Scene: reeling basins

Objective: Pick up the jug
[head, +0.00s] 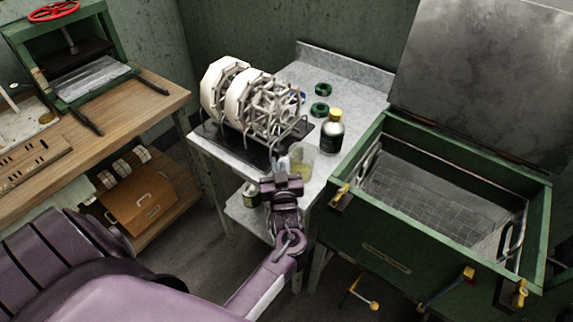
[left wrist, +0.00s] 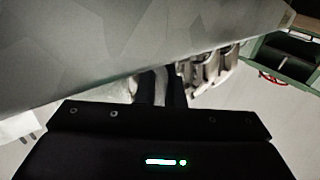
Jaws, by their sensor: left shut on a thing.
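The jug (head: 302,162) is a small clear vessel with some yellowish content. It is at the front edge of the grey side table, upright as far as I can see. My left gripper (head: 282,172) reaches it from the front left and is shut on its handle side. In the left wrist view, a pale strip (left wrist: 161,84) shows between the two dark fingers and looks like the jug's handle. The gripper hides part of the jug, so I cannot tell whether its base touches the table. My right gripper is in neither view.
The grey table (head: 352,80) bears a white reel machine (head: 250,98) just behind the jug. A green basin (head: 350,222) stands close on the right.

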